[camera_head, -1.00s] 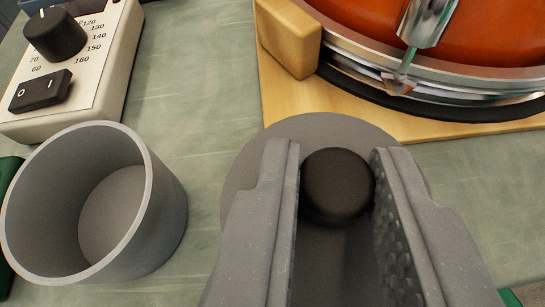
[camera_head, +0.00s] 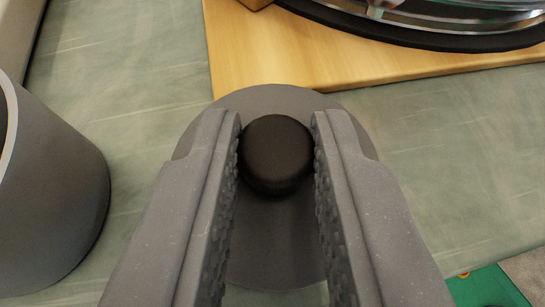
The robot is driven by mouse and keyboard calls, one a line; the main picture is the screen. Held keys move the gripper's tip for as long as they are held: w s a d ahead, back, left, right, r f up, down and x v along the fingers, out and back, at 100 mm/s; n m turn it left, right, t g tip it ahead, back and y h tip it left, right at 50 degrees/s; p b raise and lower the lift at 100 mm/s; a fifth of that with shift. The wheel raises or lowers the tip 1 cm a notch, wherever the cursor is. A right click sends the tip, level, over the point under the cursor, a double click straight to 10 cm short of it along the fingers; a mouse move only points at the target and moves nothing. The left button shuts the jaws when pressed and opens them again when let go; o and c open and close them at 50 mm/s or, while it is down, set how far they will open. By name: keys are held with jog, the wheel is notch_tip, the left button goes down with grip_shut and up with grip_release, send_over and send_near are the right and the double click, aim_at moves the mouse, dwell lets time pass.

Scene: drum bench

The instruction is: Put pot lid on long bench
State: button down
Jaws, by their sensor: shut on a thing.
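The pot lid (camera_head: 270,98) is a grey disc with a round black knob (camera_head: 275,150) on top. My gripper (camera_head: 276,145) is shut on the knob, one finger on each side of it. The fingers hide the left and right parts of the lid. The long bench (camera_head: 150,80) has a worn grey-green top and lies beneath the lid. I cannot tell whether the lid touches the bench top.
A grey open pot (camera_head: 60,190) stands at the left. A wooden board (camera_head: 300,65) with a drum (camera_head: 450,18) on it is just beyond the lid. The bench edge and a green thing (camera_head: 485,288) show at the lower right.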

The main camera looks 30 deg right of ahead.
jog(key=c, duration=1.3)
grip_release()
jog(key=shift+r, duration=0.1)
jog(key=shift+s+a+r+p, duration=0.1)
jog(key=shift+r+p, duration=0.25)
jog(key=shift+p, duration=0.45)
jog(key=v, duration=1.1)
jog(key=shift+s+a, duration=0.2)
jog(key=shift+s, duration=0.1)
